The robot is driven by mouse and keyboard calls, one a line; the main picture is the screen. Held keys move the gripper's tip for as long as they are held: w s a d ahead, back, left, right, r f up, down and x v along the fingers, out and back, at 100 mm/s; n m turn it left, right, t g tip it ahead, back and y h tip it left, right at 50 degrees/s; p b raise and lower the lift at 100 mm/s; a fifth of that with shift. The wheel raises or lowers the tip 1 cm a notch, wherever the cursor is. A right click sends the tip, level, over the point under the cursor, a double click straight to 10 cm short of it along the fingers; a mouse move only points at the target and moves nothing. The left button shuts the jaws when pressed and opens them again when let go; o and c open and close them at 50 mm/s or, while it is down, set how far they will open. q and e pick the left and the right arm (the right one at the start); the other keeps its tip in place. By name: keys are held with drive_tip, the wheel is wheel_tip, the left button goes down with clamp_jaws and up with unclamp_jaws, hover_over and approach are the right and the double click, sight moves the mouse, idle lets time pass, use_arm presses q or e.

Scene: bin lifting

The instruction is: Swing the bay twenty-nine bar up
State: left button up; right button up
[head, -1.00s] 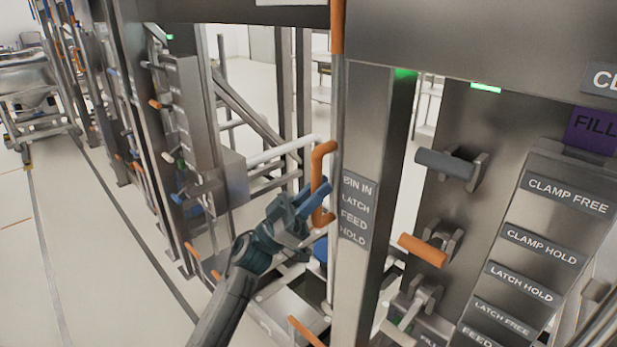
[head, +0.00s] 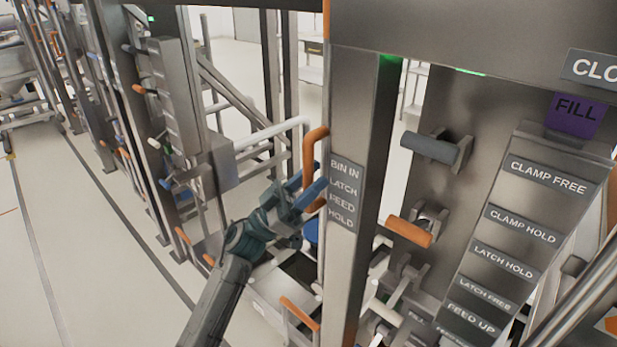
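My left gripper (head: 312,187) is at the orange crank-shaped handle (head: 309,150) beside the labelled steel post (head: 344,260). Its blue fingers cover the handle's lower middle, and orange shows above and below them. Whether the fingers are closed tight on it is hidden by the angle. A white bar (head: 272,132) runs leftward from near the handle's top. I cannot read a bay number, so I cannot tell which bar is bay twenty-nine's. My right gripper is not in view.
The post carries a "BIN IN, LATCH, FEED, HOLD" plate (head: 342,193). To its right are a grey lever (head: 430,148), an orange lever (head: 409,231) and a labelled panel. Another orange bar (head: 299,313) lies low in front. Open floor (head: 75,255) is at left.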

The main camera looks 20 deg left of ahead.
use_arm(q)
drive_tip(key=shift+s+d+r, duration=0.1)
drive_tip(key=shift+d+r, duration=0.05)
drive_tip(key=shift+a+f, duration=0.3)
drive_tip(key=b+v, duration=0.4)
drive_tip(key=v, duration=0.6)
drive_tip(key=shift+b, duration=0.4)
drive_tip(key=shift+s, duration=0.15)
